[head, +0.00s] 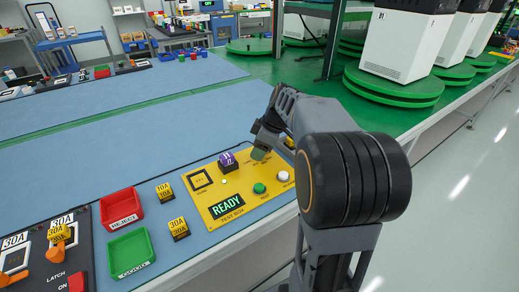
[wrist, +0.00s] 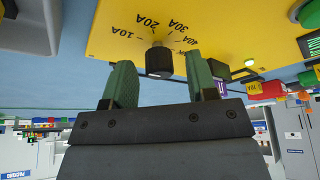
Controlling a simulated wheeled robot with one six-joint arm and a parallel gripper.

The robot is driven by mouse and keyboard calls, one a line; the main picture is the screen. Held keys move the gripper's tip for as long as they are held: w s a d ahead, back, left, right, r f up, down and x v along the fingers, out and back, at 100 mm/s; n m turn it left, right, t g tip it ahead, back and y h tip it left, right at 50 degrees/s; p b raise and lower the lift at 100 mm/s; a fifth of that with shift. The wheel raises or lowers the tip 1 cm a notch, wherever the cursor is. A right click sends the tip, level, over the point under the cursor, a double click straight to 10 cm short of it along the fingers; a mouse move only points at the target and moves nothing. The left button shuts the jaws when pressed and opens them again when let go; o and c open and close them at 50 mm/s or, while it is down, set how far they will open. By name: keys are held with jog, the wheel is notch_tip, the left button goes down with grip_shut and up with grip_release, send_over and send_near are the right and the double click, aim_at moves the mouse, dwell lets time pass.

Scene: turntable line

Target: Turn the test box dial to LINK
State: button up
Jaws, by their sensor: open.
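The yellow test box (head: 214,212) lies on the blue bench in the head view, with a READY display. My gripper (head: 259,152) is above its far right part and hides the dial there. In the wrist view, which is upside down, the black dial (wrist: 159,64) stands out from the yellow face (wrist: 225,22). Labels 10A, 20A, 30A and 40A curve around it; a further label ending in K is partly hidden by a finger. My gripper (wrist: 160,76) is open, its green fingers on either side of the dial with gaps. The dial's pointed setting is unclear.
The box carries a purple block (head: 227,160), a green button (head: 259,188) and a white button (head: 283,176).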

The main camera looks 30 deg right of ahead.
jog(key=c, duration=0.9)
jog(key=shift+c, duration=0.2)
